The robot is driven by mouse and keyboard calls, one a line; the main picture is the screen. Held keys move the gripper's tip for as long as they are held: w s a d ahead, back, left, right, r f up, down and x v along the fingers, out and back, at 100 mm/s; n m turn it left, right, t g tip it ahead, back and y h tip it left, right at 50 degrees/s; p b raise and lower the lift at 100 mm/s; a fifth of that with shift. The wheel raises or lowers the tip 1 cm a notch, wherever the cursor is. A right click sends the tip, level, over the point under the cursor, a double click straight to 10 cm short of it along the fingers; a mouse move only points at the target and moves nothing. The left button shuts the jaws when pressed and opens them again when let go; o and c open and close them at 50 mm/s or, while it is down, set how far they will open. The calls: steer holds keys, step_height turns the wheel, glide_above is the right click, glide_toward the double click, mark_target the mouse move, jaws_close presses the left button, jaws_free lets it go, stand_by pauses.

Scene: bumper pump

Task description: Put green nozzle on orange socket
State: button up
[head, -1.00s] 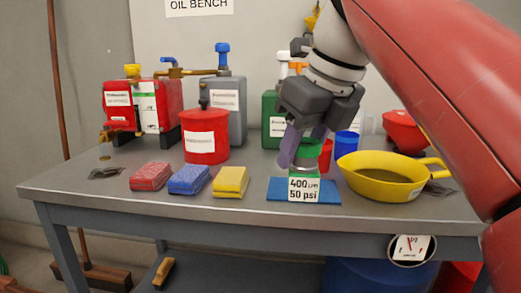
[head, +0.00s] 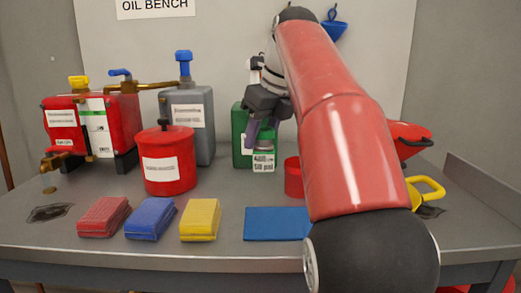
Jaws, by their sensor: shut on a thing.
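My gripper (head: 262,132) hangs in front of the green canister at the back of the bench, its fingers pointing down. It is shut on the green nozzle, mostly hidden between the fingers. Its grey lower part and white tag (head: 263,162) reading 50 psi show below the fingers. The nozzle is held above the bench, apart from the blue mat (head: 275,224). The green canister (head: 240,150) is partly covered by my gripper and arm. I cannot make out the orange socket now; my gripper and arm cover the area above the canister.
A red drum (head: 169,176) and a grey can (head: 193,142) stand to the left. Red (head: 103,217), blue (head: 150,218) and yellow sponges (head: 200,219) lie in front. A red cup (head: 293,177) is beside my arm, which covers most of the yellow pan (head: 428,188).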

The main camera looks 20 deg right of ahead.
steer(key=w+d+p, duration=0.1)
steer(key=w+d, duration=0.1)
steer(key=w, duration=0.3)
steer(key=shift+a+f+b, duration=0.2)
steer(key=shift+f+b, duration=1.65)
steer(key=shift+f, duration=1.65)
steer(key=o, duration=1.1)
steer(key=shift+f, duration=0.1)
steer(key=shift+o, duration=0.2)
